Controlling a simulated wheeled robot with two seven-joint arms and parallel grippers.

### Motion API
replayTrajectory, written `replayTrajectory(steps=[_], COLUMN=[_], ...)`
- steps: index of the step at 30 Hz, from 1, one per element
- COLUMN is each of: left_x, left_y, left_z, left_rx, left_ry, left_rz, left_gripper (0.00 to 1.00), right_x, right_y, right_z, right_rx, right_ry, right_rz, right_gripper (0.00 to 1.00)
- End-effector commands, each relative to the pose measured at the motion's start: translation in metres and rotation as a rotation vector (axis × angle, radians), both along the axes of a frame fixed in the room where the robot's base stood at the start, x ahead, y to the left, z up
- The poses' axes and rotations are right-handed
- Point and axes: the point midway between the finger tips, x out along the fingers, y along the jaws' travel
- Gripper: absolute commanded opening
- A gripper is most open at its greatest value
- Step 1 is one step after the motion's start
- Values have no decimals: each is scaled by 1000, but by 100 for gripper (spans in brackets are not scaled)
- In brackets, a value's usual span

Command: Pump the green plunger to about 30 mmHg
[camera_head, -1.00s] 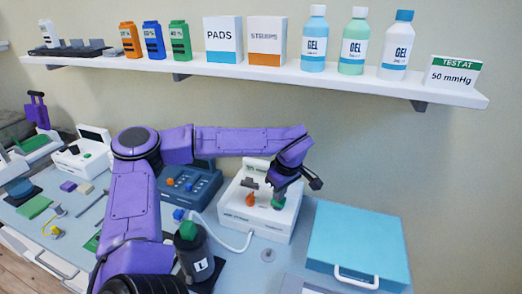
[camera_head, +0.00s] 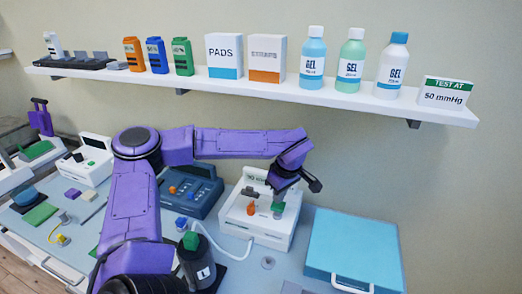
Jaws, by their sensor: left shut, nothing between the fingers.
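A white unit (camera_head: 246,224) stands on the bench right of centre, with an orange knob (camera_head: 251,208) and a green plunger (camera_head: 279,208) on its top. My left gripper (camera_head: 278,199) is shut and empty, pointing down just above the green plunger; whether it touches it I cannot tell. A dark canister (camera_head: 200,270) marked L, with a green cap (camera_head: 190,241), stands nearer, partly behind my left arm. A pale hose runs between canister and unit. No pressure reading is legible. My right gripper is not in view.
A blue case (camera_head: 352,246) stands right of the unit. A dark blue device (camera_head: 196,186) is behind my arm. A shelf (camera_head: 230,82) above holds boxes, gel bottles and a sign (camera_head: 447,91) reading TEST AT 50 mmHg. Little bench is free around the unit.

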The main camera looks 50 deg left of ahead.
Motion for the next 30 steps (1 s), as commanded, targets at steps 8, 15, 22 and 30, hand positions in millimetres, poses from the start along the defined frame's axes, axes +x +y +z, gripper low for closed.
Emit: replayTrajectory(steps=[8,15,22,30], left_x=[0,0,0,0], left_y=[0,0,0,0], left_z=[22,46,50,50], left_rx=[0,0,0,0], left_ry=[0,-2,1,0], left_rz=[0,1,1,0], left_gripper=[0,0,0,0], right_x=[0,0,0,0], right_y=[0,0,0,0], right_z=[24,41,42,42], right_rx=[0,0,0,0], right_ry=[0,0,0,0], right_rz=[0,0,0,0], right_gripper=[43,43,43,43])
